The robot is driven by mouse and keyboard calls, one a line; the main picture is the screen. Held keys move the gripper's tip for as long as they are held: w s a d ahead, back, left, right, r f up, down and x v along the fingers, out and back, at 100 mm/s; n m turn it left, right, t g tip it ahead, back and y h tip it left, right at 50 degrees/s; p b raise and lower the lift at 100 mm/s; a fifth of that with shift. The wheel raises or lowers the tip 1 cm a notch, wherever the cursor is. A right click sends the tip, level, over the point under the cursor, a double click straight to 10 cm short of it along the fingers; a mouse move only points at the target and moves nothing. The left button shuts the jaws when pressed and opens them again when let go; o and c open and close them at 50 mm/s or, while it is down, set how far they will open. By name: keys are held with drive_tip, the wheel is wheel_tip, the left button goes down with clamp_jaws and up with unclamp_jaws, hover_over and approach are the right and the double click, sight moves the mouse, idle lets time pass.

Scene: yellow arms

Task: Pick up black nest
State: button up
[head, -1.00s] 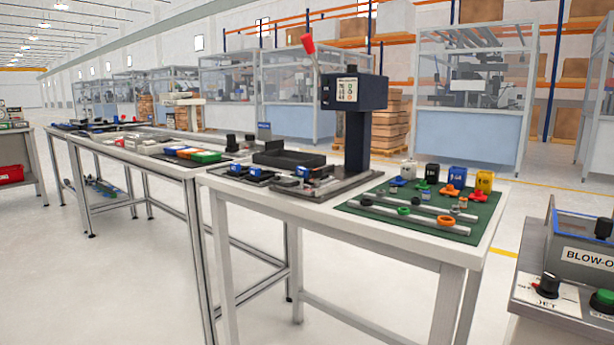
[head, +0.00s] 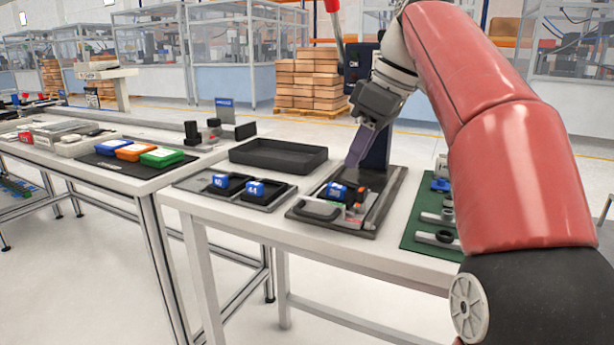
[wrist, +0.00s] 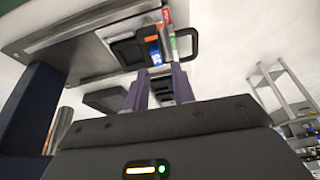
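A black nest (head: 325,203) with a looped handle at its front lies on the dark base plate of the press. It carries a blue block (head: 337,191) and has small red and orange parts beside it. My gripper (head: 355,162) hangs above and slightly behind the nest, fingers pointing down, apart from it. In the wrist view the nest (wrist: 128,52), with the blue block and looped handle, lies beyond my fingertips (wrist: 160,82). The fingers are spread with nothing clearly held. Two similar black holders (head: 228,190) with blue blocks numbered 40 and 44 lie to the left.
The press column (head: 376,150) stands right behind the base, close to my gripper. An empty black tray (head: 278,156) lies at the back left. A green mat (head: 418,238) with rods and rings is on the right, partly hidden by my arm. A neighbouring table holds coloured boxes (head: 135,150).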

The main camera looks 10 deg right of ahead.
sight(335, 185)
drive_tip(key=b+x, duration=0.1)
drive_tip(key=x, duration=0.2)
drive_tip(key=w+x, duration=0.1)
drive_tip(key=x, duration=0.3)
drive_tip(key=shift+w+a+b, duration=0.1)
drive_tip(key=shift+a+b, duration=0.15)
drive_tip(key=shift+b, duration=0.15)
drive_tip(key=shift+r, duration=0.1)
drive_tip(key=shift+c, duration=0.4)
clamp_jaws()
